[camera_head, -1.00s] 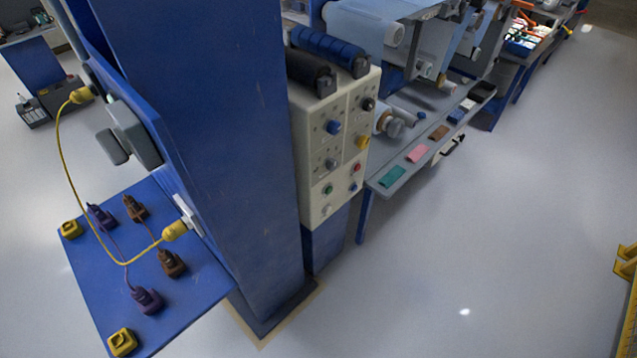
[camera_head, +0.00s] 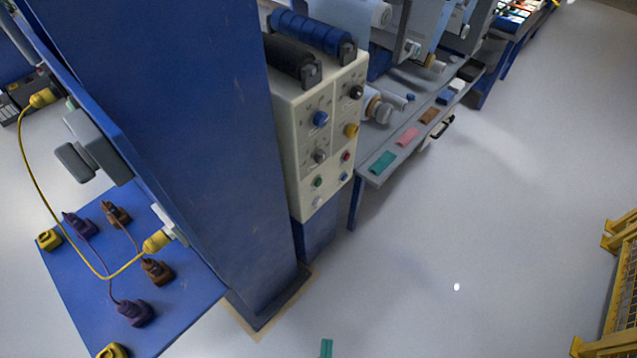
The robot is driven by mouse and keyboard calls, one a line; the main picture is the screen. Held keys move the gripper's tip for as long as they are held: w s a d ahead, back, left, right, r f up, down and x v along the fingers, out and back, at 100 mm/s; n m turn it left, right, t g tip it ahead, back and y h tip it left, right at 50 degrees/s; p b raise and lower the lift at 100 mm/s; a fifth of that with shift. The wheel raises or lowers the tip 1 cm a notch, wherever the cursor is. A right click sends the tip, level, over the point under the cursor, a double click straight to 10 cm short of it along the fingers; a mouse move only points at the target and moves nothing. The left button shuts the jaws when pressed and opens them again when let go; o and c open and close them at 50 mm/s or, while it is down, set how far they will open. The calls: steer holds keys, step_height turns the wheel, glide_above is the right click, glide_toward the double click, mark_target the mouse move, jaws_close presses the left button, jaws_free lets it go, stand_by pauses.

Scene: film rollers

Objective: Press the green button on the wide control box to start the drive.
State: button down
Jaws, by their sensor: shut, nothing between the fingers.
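A beige control box (camera_head: 330,135) is mounted on the right side of a thick blue column, seen at an angle from above. Its front panel carries knobs and buttons in two columns. A small green button (camera_head: 318,182) sits low in the left column, with a pale button (camera_head: 317,202) below it. A red button (camera_head: 346,157) is in the right column, with a blue one (camera_head: 343,177) under it. Blue, grey, black and yellow knobs are higher up.
The blue column (camera_head: 180,150) stands left of the box. A blue board (camera_head: 205,290) with plugs and a yellow cable (camera_head: 50,225) is at lower left. A grey bench (camera_head: 375,175) is behind the box. Open floor lies right, up to a yellow fence (camera_head: 622,290).

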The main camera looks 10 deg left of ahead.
mark_target(319, 183)
steer(key=w+d+f+m, duration=0.1)
steer(key=w+f+m, duration=0.2)
steer(key=w+f, duration=0.45)
steer(key=w+f+m, duration=0.3)
steer(key=w+f, duration=0.1)
steer(key=w, duration=0.7)
steer(key=w+d+r+m+y, duration=0.1)
steer(key=w, duration=1.1)
steer(key=w+d+r+m+y, duration=0.1)
steer(key=w+d+r+m, duration=0.1)
steer(key=w, duration=0.9)
steer(key=shift+w+y, duration=0.4)
steer(key=shift+r, duration=0.1)
steer(key=w+a, duration=0.5)
steer(key=a, duration=0.2)
steer(key=shift+a, duration=0.15)
